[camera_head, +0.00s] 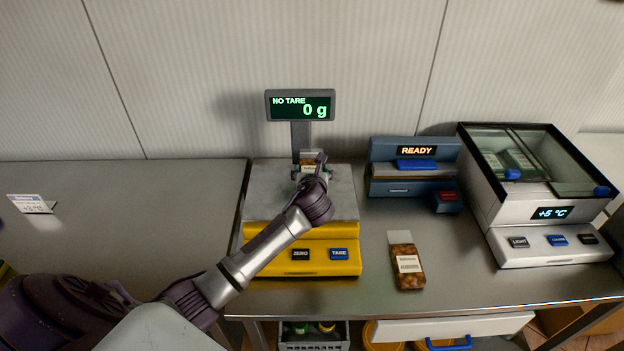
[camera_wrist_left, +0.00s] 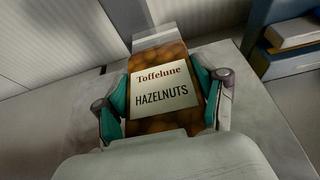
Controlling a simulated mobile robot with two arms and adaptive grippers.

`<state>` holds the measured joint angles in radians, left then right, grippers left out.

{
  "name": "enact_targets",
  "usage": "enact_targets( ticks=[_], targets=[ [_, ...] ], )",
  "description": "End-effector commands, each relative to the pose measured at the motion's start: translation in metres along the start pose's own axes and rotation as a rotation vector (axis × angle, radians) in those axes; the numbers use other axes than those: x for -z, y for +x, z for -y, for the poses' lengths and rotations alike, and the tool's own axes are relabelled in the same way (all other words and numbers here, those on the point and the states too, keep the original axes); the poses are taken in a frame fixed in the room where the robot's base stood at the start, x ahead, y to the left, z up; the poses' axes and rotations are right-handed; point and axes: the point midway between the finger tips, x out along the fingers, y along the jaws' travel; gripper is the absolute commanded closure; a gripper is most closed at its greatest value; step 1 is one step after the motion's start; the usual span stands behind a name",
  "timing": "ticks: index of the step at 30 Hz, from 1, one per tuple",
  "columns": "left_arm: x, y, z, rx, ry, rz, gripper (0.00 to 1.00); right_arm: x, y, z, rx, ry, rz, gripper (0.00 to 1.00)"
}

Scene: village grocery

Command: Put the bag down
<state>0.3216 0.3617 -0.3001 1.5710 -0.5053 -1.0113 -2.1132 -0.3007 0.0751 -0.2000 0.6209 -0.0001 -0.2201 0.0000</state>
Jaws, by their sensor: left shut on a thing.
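My left gripper (camera_head: 311,172) is over the grey plate of the yellow scale (camera_head: 262,240). It is shut on a bag of hazelnuts (camera_wrist_left: 162,80) with a cream "Toffelune HAZELNUTS" label. In the left wrist view the two teal-padded fingers (camera_wrist_left: 163,103) press on the bag's sides. Only a small part of the bag (camera_head: 309,157) shows past the gripper in the head view. I cannot tell whether the bag touches the plate. The scale's display (camera_head: 300,105) reads "NO TARE 0 g". My right gripper is not in view.
A second brown bag (camera_head: 406,262) lies on the counter right of the scale. Behind it stands a blue sealing device (camera_head: 413,170) reading "READY". A glass-topped cooler (camera_head: 553,214) reading "+5 °C" is at the right. A small price card (camera_head: 31,203) stands left; the counter there is mostly clear.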

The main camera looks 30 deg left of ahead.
Motion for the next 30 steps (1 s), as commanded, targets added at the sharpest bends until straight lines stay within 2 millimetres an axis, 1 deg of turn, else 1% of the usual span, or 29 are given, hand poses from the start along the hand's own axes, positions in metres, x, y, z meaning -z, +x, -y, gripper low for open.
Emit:
enact_targets(
  ticks=[1, 3, 6, 17, 18, 20, 21, 22, 23, 30],
  targets=[
    [0.01, 0.002, 0.0, -0.001, 0.001, -0.007, 0.75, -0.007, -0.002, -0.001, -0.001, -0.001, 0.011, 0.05],
    [0.02, 0.006, 0.0, -0.001, 0.001, -0.007, 0.75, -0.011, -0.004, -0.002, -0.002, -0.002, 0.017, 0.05],
    [0.028, 0.011, 0.0, 0.0, 0.0, -0.004, 0.75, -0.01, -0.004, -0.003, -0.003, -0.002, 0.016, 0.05],
    [0.032, 0.012, 0.0, 0.0, 0.001, -0.002, 0.75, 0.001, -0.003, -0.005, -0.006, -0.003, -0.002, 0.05],
    [0.033, 0.012, 0.0, 0.0, 0.001, -0.003, 0.28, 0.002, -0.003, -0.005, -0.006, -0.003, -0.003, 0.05],
    [0.033, 0.012, 0.001, 0.0, 0.001, -0.003, 0.18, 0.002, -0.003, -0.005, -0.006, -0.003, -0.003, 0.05],
    [0.033, 0.012, 0.001, 0.0, 0.001, -0.003, 0.12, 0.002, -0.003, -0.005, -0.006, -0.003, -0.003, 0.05],
    [0.033, 0.012, 0.001, 0.0, 0.001, -0.003, 0.07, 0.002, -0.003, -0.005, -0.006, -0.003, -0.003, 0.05],
    [0.033, 0.012, 0.001, 0.0, 0.001, -0.003, 0.05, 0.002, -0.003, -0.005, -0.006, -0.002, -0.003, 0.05],
    [0.033, 0.012, 0.001, 0.0, 0.001, -0.003, 0.05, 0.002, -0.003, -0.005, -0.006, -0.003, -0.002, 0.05]
  ],
)
